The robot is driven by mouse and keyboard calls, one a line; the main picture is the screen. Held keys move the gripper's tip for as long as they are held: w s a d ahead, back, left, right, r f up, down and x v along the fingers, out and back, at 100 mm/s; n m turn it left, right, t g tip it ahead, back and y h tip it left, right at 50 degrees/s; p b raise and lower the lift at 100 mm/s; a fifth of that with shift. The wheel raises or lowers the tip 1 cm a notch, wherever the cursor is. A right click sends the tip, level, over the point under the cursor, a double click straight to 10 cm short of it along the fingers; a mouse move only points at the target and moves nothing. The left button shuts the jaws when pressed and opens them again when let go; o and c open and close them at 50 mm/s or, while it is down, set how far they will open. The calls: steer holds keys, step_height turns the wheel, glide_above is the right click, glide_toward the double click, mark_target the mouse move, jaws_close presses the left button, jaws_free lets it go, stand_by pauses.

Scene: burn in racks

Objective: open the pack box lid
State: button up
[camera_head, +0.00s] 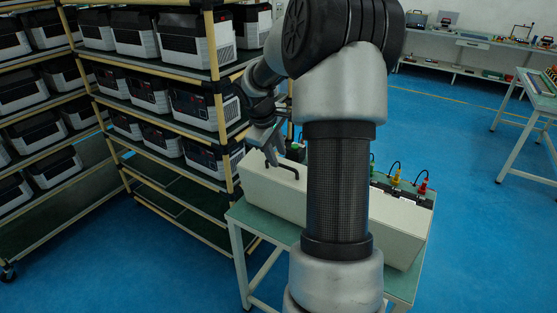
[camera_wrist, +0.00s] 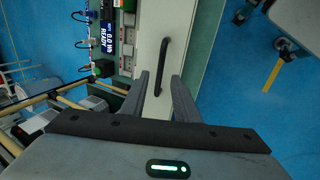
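The pack box (camera_head: 262,185) is a long white box on a small green-topped table. Its lid (camera_wrist: 147,50) shows as a pale strip in the wrist view and looks closed. A black bar handle (camera_wrist: 162,65) stands on it, and this handle also shows in the head view (camera_head: 290,169). My gripper (camera_wrist: 160,77) is open, its two grey fingers apart. In the wrist view, the near end of the handle appears between the fingertips; I cannot tell whether they touch it. In the head view my gripper (camera_head: 273,158) is just above the box's left part, and my arm hides its middle.
A tester panel with a lit display (camera_wrist: 108,35) and coloured connectors (camera_head: 396,180) lies along the box's far side. A rack (camera_head: 212,95) filled with battery units stands close on the left. Blue floor (camera_head: 475,230) is free at right; workbenches stand farther back.

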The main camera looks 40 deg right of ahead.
mark_target(279, 177)
steer(key=shift+x, duration=1.55)
jaws_close()
